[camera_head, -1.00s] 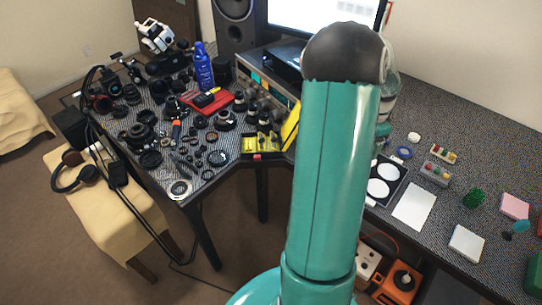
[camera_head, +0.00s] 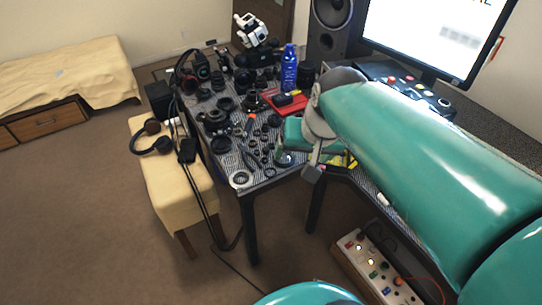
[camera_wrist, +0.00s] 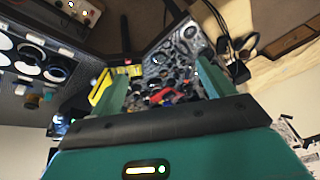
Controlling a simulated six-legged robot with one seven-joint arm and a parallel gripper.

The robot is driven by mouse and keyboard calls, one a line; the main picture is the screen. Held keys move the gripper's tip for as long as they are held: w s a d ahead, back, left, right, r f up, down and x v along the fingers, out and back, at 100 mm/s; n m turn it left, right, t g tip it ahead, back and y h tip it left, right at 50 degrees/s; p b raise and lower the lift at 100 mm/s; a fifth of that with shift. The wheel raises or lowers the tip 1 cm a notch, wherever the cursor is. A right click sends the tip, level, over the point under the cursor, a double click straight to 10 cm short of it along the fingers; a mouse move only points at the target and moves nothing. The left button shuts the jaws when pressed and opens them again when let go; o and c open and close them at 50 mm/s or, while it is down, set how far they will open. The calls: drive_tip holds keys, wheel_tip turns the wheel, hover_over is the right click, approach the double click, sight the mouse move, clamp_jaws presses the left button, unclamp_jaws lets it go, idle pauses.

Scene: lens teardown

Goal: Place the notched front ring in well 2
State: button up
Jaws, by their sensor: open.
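My gripper (camera_wrist: 159,82) is open and empty in the wrist view, its two teal fingers spread above the cluttered desk. In the head view it is partly hidden behind my arm. Many dark lens rings and parts lie on the patterned desk top (camera_head: 205,170). A pale ring (camera_head: 240,179) lies flat at the desk's front corner; it also shows in the wrist view (camera_wrist: 190,32). I cannot tell which ring is the notched front ring. No well numbers are readable.
A cream bench (camera_head: 160,180) with headphones (camera_head: 150,139) stands left of the desk. The floor there is open.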

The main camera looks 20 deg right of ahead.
drive_tip(key=s+a+n+t, duration=0.1)
drive_tip(key=s+a+n, duration=0.3)
drive_tip(key=a, duration=0.3)
drive_tip(key=shift+s+r, duration=0.3)
drive_tip(key=shift+s, duration=0.15)
